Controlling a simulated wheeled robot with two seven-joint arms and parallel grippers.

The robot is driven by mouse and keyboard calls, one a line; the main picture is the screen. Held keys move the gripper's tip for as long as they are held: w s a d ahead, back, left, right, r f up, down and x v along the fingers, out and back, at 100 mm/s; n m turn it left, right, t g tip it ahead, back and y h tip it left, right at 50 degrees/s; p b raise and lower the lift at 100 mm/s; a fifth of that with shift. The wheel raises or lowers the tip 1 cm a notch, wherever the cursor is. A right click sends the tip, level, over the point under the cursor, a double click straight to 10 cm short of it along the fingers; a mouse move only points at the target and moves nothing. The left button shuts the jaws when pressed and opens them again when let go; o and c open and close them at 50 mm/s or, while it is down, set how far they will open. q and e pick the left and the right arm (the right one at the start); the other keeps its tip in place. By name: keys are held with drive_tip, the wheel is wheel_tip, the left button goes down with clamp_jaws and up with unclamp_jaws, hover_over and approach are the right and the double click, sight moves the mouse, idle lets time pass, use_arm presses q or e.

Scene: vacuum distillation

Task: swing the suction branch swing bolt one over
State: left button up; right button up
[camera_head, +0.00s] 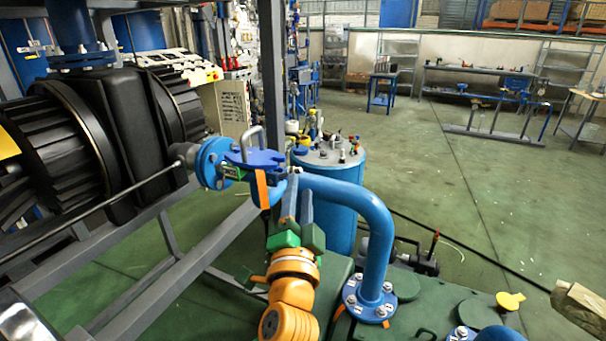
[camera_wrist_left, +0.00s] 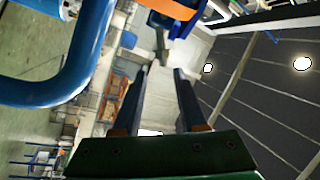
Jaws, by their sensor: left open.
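The blue suction branch (camera_head: 350,195) bends up from a bolted flange and runs left to a blue cover (camera_head: 252,158) with a grey handle. An orange strip (camera_head: 262,190) hangs at the cover; orange and blue parts also show at the top of the left wrist view (camera_wrist_left: 168,9). I cannot clearly single out swing bolt one; small metal parts sit at the cover's right edge. My left gripper (camera_head: 298,190) points up just below the pipe end, its fingertips close to it. In the left wrist view its two fingers (camera_wrist_left: 162,75) stand apart, with nothing clearly held between them. My right gripper is not in view.
A dark ribbed machine (camera_head: 95,135) and grey frame beams (camera_head: 150,250) stand at left. A blue drum (camera_head: 335,215) stands behind the pipe. A yellow-topped fitting (camera_head: 510,300) and a pale block (camera_head: 580,305) are at lower right. The green floor beyond is largely open.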

sight(295, 167)
use_arm(q)
drive_tip(key=x, duration=0.2)
drive_tip(key=a+p+x, duration=0.1)
drive_tip(key=x, duration=0.2)
drive_tip(key=shift+w+a+r+p, duration=0.1)
drive_tip(key=shift+w+a+p, duration=0.05)
drive_tip(key=shift+w+p, duration=0.15)
drive_tip(key=shift+w+d, duration=0.25)
drive_tip(key=shift+w, duration=0.1)
drive_tip(key=shift+a, duration=0.15)
clamp_jaws()
drive_tip(key=shift+a+r+n+g+y+p, duration=0.1)
drive_tip(key=shift+r+n+g+y+p, duration=0.3)
drive_tip(key=shift+n, duration=0.4)
drive_tip(key=shift+f, duration=0.1)
unclamp_jaws()
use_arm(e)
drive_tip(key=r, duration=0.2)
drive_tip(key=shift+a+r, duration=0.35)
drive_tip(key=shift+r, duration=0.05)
